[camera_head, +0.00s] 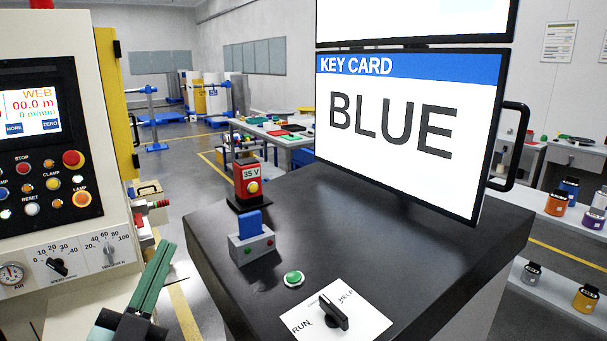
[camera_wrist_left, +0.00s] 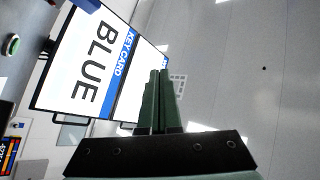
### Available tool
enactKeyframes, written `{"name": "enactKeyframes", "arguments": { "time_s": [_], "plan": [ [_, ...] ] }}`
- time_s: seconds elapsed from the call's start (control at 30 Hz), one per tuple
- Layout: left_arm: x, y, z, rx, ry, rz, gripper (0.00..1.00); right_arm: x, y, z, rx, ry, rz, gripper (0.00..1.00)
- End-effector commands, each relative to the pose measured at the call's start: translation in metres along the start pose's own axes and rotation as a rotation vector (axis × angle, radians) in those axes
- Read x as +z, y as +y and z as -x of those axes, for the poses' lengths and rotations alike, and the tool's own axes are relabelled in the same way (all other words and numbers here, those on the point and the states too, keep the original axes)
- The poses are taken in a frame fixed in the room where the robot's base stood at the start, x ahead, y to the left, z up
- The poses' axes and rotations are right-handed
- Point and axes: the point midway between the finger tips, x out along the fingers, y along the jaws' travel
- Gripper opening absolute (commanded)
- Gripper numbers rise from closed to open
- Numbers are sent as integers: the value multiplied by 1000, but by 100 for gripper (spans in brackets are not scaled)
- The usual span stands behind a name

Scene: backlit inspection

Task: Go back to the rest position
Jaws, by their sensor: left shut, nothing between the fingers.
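My left gripper (camera_head: 165,250) shows at the lower left of the head view, with its green fingers pointing up and away from me. The fingers lie together, shut, with nothing between them. It is in the gap between the control cabinet and the dark console, apart from the console top. In the left wrist view my left gripper (camera_wrist_left: 159,76) is also shut and empty, and the screen is seen tilted beyond it. My right gripper is not in view.
The dark console (camera_head: 355,215) carries a "KEY CARD BLUE" screen (camera_head: 400,135), a grey holder (camera_head: 253,248) with a blue card (camera_head: 249,224), a red 35 V box (camera_head: 247,178), a green button (camera_head: 293,278) and a RUN/HELP switch (camera_head: 334,312). A control cabinet (camera_head: 50,235) stands left.

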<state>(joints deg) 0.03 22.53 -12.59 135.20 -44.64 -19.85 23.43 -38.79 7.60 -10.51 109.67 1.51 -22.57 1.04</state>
Motion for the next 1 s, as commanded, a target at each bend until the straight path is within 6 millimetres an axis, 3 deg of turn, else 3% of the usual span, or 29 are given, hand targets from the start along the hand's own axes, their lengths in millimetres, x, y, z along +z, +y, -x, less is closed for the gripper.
{"name": "enactKeyframes", "arguments": {
  "time_s": [0.03, 0.17, 0.2, 0.33, 0.53, 0.8, 0.87, 1.0],
  "plan": [
    [34, 5, 15, -9, -153, 58, 0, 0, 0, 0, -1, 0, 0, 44],
    [112, 27, 70, 13, -546, 170, 0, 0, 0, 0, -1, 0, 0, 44],
    [131, 37, 91, 34, -662, 200, 0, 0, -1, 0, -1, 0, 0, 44],
    [173, 72, 169, 133, -1007, 278, 0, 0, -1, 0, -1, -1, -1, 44],
    [187, 111, 261, 297, -1346, 352, 0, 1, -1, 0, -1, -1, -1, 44],
    [169, 142, 352, 509, -1640, 422, 0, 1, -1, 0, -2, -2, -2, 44],
    [162, 147, 370, 559, -1696, 438, 0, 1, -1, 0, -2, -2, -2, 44],
    [176, 162, 366, 554, -1644, 452, 0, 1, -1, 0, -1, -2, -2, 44]
  ]
}}
